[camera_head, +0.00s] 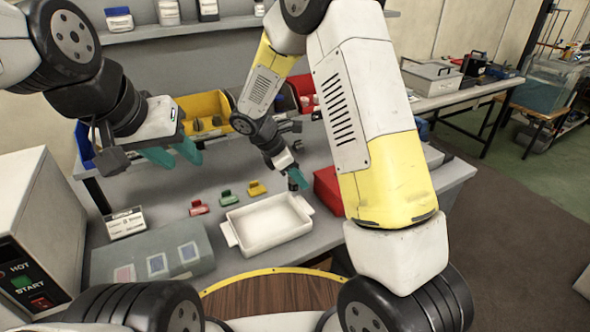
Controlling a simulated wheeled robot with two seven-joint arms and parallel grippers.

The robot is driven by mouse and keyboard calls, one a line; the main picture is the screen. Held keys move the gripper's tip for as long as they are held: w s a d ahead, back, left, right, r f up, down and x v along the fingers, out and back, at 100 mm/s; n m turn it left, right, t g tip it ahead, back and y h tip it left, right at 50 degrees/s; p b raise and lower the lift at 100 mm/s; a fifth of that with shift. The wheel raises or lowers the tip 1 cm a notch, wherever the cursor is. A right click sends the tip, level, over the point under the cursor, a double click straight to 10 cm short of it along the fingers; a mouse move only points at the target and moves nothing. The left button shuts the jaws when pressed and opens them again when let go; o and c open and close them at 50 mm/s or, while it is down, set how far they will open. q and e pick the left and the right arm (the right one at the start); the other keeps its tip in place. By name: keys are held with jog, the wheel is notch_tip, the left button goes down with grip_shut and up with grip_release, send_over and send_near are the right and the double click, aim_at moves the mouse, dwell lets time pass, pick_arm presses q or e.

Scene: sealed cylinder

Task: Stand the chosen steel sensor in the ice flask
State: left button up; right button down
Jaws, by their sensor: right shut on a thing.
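My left gripper (184,160) hangs above the left part of the bench, its teal fingers apart with nothing seen between them. My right gripper (299,194) is low over the bench, by the right rear corner of a white tray (268,224). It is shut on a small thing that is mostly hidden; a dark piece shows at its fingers. I cannot tell whether this is the steel sensor. I cannot make out the ice flask for certain in this view.
Red (199,208), green (228,197) and yellow (256,188) small pieces lie behind the tray. A grey box (123,251) with coloured squares and a white HOT/START machine (35,215) stand left. Bins line the back, including a yellow bin (206,104). A red box (328,188) is right.

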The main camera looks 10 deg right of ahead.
jog(key=shift+w+d, duration=0.15)
jog(key=shift+w, duration=0.35)
jog(key=shift+w+d+f, duration=0.1)
jog(key=shift+w+d, duration=0.15)
jog(key=shift+w, duration=0.2)
jog(key=shift+s+a+f, duration=0.1)
jog(key=shift+f, duration=1.65)
jog(key=shift+f, duration=0.15)
jog(key=c, duration=1.1)
grip_release()
